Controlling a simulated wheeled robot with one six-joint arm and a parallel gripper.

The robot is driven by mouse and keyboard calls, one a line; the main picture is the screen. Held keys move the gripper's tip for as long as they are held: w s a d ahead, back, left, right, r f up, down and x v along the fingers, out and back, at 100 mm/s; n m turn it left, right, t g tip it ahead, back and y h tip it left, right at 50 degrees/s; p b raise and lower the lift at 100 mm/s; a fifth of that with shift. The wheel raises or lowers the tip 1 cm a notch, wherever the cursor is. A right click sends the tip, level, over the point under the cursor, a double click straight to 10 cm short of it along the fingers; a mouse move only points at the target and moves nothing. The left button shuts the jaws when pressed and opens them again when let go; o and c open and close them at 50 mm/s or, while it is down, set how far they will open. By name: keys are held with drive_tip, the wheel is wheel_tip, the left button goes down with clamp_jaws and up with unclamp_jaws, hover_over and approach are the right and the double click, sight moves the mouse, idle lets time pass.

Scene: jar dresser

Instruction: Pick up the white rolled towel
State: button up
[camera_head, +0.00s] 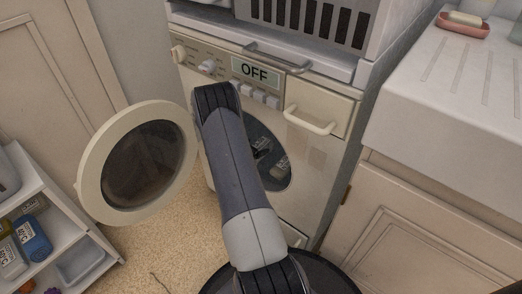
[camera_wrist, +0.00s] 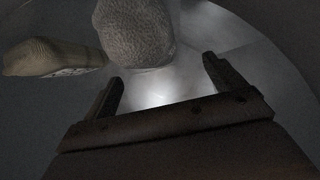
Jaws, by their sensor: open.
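A pale, textured, rounded bundle (camera_wrist: 135,32), which looks like the white rolled towel, shows at the top of the wrist view, dim and cut off by the frame edge. My gripper (camera_wrist: 163,82) is open, with its two fingers apart and nothing between them. The bundle lies ahead of the fingers, nearer the left one, and I see no grip on it. In the head view my arm reaches into the round opening of the washing machine (camera_head: 322,160). The arm hides much of the opening, and the towel cannot be made out clearly there.
A beige, ribbed cloth item (camera_wrist: 52,55) lies left of the bundle inside the grey drum (camera_wrist: 275,45). The round washer door (camera_head: 92,163) stands open at the left. A white shelf (camera_head: 98,246) with bottles stands at lower left, and a sink counter (camera_head: 430,110) at right.

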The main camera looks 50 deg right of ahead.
sight(261, 144)
drive_tip(key=x, duration=0.2)
drive_tip(key=b+x, duration=0.1)
drive_tip(key=x, duration=0.1)
drive_tip(key=shift+s, duration=0.35)
drive_tip(key=shift+d+f, duration=0.1)
drive_tip(key=shift+d, duration=0.3)
drive_tip(key=shift+c, duration=0.3)
drive_tip(key=c, duration=1.1)
